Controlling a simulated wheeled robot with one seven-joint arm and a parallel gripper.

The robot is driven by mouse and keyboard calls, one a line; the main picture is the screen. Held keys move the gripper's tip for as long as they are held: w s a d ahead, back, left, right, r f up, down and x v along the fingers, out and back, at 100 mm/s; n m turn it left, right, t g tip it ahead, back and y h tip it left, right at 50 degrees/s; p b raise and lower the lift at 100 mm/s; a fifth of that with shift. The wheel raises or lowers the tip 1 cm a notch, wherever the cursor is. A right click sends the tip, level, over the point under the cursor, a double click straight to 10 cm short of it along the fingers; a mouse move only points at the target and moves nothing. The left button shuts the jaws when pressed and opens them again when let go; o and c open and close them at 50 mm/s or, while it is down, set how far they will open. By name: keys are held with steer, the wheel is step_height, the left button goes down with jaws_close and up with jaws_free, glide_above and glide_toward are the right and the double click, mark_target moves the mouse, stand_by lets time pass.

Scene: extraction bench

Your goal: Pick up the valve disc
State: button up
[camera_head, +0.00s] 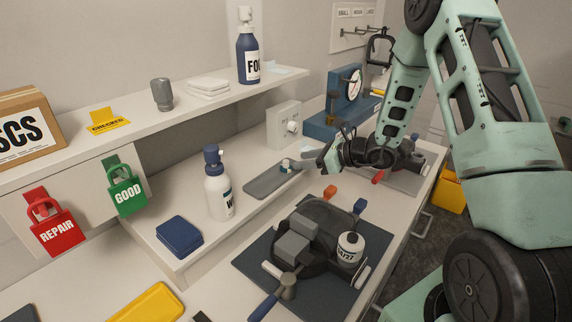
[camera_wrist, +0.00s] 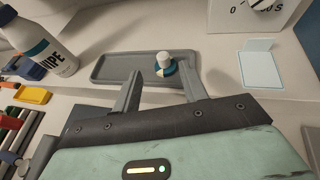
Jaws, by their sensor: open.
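The valve disc (camera_head: 286,166) looks like a small teal and cream disc with a white knob on top. It sits on the right part of a shallow grey tray (camera_head: 262,184) on the bench. In the wrist view the valve disc (camera_wrist: 164,69) shows beyond and between my fingertips, inside the tray (camera_wrist: 110,68). My gripper (camera_head: 322,161) is open and empty, just right of the tray in the head view. In the wrist view its two fingers (camera_wrist: 160,82) reach toward the tray's near edge, apart from the disc.
A white wipe bottle (camera_head: 219,190) stands left of the tray. A white box with a knob (camera_head: 284,126) and a blue gauge stand (camera_head: 335,120) are behind. A dark fixture with grey blocks (camera_head: 300,240) and a white canister (camera_head: 350,248) stands in front. A shelf (camera_head: 215,103) overhangs the back.

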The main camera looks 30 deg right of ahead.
mark_target(288, 161)
steer(key=p+x, duration=0.2)
steer(key=x, duration=0.2)
steer(key=shift+w+r, duration=0.1)
steer(key=shift+w, duration=0.2)
steer(key=shift+w+a, duration=0.15)
steer(key=shift+w, duration=0.05)
jaws_close()
step_height(288, 161, up, 10)
steer(key=b, duration=0.2)
